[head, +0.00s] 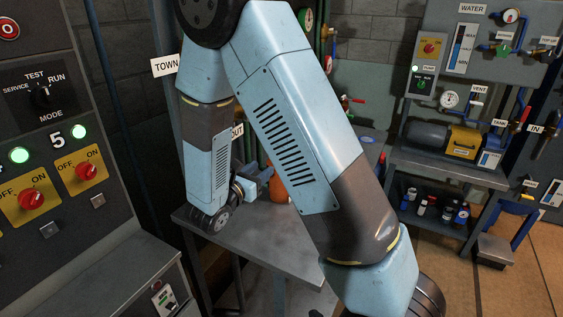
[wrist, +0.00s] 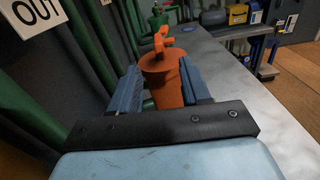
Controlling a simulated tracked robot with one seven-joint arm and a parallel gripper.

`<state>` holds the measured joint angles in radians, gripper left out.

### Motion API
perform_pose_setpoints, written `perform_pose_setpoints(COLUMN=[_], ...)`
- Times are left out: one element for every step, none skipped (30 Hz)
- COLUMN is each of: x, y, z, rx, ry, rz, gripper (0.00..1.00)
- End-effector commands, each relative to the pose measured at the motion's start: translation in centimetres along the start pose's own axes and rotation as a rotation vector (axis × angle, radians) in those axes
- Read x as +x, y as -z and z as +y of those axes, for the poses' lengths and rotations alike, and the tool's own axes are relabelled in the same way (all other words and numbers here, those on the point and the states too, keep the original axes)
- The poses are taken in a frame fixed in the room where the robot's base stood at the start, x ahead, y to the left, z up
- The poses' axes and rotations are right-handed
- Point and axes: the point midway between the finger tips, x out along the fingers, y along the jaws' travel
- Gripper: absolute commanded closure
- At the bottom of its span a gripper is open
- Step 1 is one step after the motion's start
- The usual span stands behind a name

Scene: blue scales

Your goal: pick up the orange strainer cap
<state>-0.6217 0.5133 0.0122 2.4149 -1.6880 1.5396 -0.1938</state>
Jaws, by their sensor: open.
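The orange strainer cap (wrist: 162,80) stands upright in the wrist view, with a handle-like piece on its top. My gripper (wrist: 162,88) is open, with one blue finger on each side of the cap. Whether the fingers touch it cannot be told. The black bar of my gripper hides the cap's lower part. In the head view, the cap (head: 278,184) shows as a small orange patch behind my arm, beside my gripper (head: 266,176). My arm hides most of it there.
A grey metal table (head: 250,241) lies under my gripper. Green pipes (wrist: 85,80) run close along the left in the wrist view, below an OUT sign (wrist: 35,12). A pump bench (head: 455,165) stands at the right. The control panel (head: 50,120) is at the left.

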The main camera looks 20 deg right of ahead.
Motion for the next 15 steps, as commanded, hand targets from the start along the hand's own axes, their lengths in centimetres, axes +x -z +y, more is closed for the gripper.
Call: perform_pose_setpoints(x=[-0.2,-0.2,-0.1,0.1,0.4,0.9,1.3,1.8,2.6,3.1,3.6,4.4,4.9,5.3,6.0], y=[0.3,0.4,0.5,0.5,0.5,0.5,0.5,0.5,0.5,0.5,0.5,0.5,0.5,0.4,0.4], z=[0.4,0.5,0.6,0.7,0.7,0.8,0.8,0.8,0.7,0.8,0.8,0.8,0.8,0.8,0.8], rx=[-0.011,-0.015,-0.019,-0.020,-0.021,-0.021,-0.021,-0.020,-0.020,-0.020,-0.019,-0.019,-0.019,-0.019,-0.019], ry=[-0.016,-0.022,-0.027,-0.030,-0.031,-0.031,-0.031,-0.031,-0.029,-0.029,-0.029,-0.028,-0.029,-0.030,-0.029], rz=[-0.006,-0.009,-0.011,-0.012,-0.013,-0.013,-0.012,-0.012,-0.013,-0.013,-0.013,-0.012,-0.012,-0.012,-0.012], gripper=[0.53,0.53,0.53,0.53,0.53,0.53,0.53,0.53,0.53,0.53,0.53,0.53,0.53,0.53,0.53])
